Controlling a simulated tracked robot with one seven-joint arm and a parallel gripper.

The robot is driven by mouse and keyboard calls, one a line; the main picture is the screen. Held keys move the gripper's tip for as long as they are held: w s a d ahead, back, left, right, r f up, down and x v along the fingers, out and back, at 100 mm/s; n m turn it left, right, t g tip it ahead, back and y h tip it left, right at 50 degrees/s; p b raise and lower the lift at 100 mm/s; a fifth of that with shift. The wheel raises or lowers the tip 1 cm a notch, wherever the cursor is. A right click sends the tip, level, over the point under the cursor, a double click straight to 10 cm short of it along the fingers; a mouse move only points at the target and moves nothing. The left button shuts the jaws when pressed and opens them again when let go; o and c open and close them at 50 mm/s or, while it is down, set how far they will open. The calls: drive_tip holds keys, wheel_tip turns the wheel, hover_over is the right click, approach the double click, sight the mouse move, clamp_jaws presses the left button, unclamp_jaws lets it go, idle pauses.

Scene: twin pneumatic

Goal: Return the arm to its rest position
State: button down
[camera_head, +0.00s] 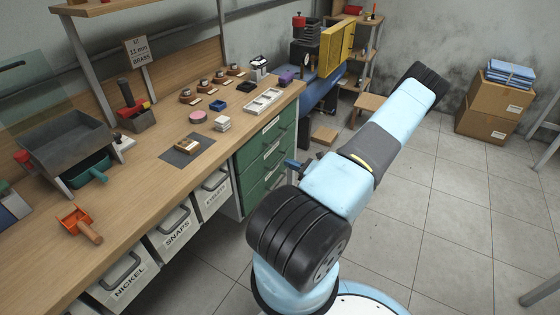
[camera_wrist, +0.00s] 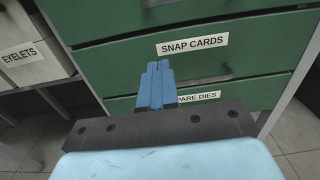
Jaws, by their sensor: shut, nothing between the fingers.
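My arm is light blue with black and grey joints and rises from my base in the head view, to the right of the workbench. My gripper (camera_wrist: 155,72) shows in the wrist view with its two blue fingers together and nothing between them. A bit of its blue fingers (camera_head: 293,164) also shows in the head view, beside the green drawer cabinet (camera_head: 262,160). In the wrist view the fingers point at the cabinet's drawers, labelled "SNAP CARDS" and "SPARE DIES", the second label partly covered by a finger. I cannot tell the gap to the drawer fronts.
The wooden workbench (camera_head: 135,192) holds a grey hopper (camera_head: 75,140), an orange scoop (camera_head: 80,222), a dark mat (camera_head: 187,150) and a white tray (camera_head: 263,102). White bins, one labelled "SNAPS" (camera_head: 173,237), sit below. Cardboard boxes (camera_head: 490,110) stand at the back right.

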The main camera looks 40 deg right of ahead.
drive_tip(key=shift+v, duration=2.1)
drive_tip(key=shift+r, duration=0.1)
drive_tip(key=w+a+r+n+g+y, duration=0.2)
drive_tip(key=w+a+r+n+g, duration=0.1)
drive_tip(key=a+r+n+g, duration=0.9)
drive_tip(key=w+a+r+n+g+y, duration=0.25)
drive_tip(key=a+r+n, duration=0.6)
drive_tip(key=r, duration=0.75)
drive_tip(key=s+a+r+n+t+h, duration=0.1)
drive_tip(key=s+a+r+n+h, duration=0.4)
drive_tip(key=s+a+r, duration=0.3)
drive_tip(key=s+a+r+n+t+h, duration=0.2)
drive_tip(key=s+a+r+n+h, duration=0.3)
drive_tip(key=r, duration=0.9)
drive_tip(key=s+a+n, duration=0.2)
drive_tip(key=s+a, duration=0.2)
drive_tip(key=shift+s+a, duration=0.15)
drive_tip(key=shift+s, duration=0.25)
drive_tip(key=c, duration=1.8)
unclamp_jaws()
